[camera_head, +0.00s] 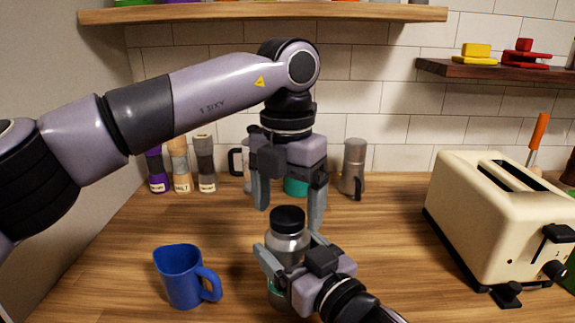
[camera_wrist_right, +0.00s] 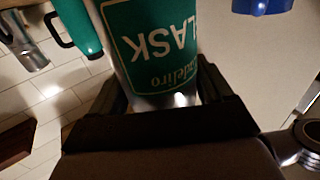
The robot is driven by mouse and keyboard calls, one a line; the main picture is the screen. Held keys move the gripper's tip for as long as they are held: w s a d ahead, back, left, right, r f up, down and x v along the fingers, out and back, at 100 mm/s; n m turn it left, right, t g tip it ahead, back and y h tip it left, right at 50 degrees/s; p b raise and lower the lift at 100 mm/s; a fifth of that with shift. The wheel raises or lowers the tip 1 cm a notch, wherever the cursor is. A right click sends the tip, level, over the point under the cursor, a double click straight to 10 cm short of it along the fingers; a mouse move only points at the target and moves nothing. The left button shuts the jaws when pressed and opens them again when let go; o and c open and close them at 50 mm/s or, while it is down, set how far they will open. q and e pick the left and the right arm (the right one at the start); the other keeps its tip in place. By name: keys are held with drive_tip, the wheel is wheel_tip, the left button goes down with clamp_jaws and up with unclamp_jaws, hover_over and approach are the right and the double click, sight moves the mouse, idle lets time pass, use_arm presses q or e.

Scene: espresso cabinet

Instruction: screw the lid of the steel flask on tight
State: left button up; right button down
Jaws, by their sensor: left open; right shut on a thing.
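The steel flask (camera_head: 287,247) stands upright near the front middle of the counter, with its black lid (camera_head: 288,219) sitting on top. I cannot tell how tight the lid is. My right gripper (camera_head: 291,254) is shut around the flask's body. In the right wrist view the flask's green label (camera_wrist_right: 160,45) appears upside down between the fingers. My left gripper (camera_head: 289,212) points down over the flask. It is open, with one finger to each side of the lid and gaps showing; exact depth is unclear. The lower flask is partly hidden by my right gripper.
A blue mug (camera_head: 184,276) stands left of the flask. A cream toaster (camera_head: 500,215) stands on the right. Several spice jars (camera_head: 181,165), a green item (camera_head: 296,187) and a metal pot (camera_head: 353,168) stand at the back. The counter between flask and toaster is clear.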

use_arm(q)
wheel_tip(320, 180, up, 10)
drive_tip(key=shift+r, duration=0.15)
idle(0.4)
use_arm(e)
unclamp_jaws()
use_arm(q)
drive_tip(key=shift+f+b, duration=0.35)
drive_tip(key=shift+f, duration=0.05)
use_arm(e)
drive_tip(key=shift+v, duration=3.6)
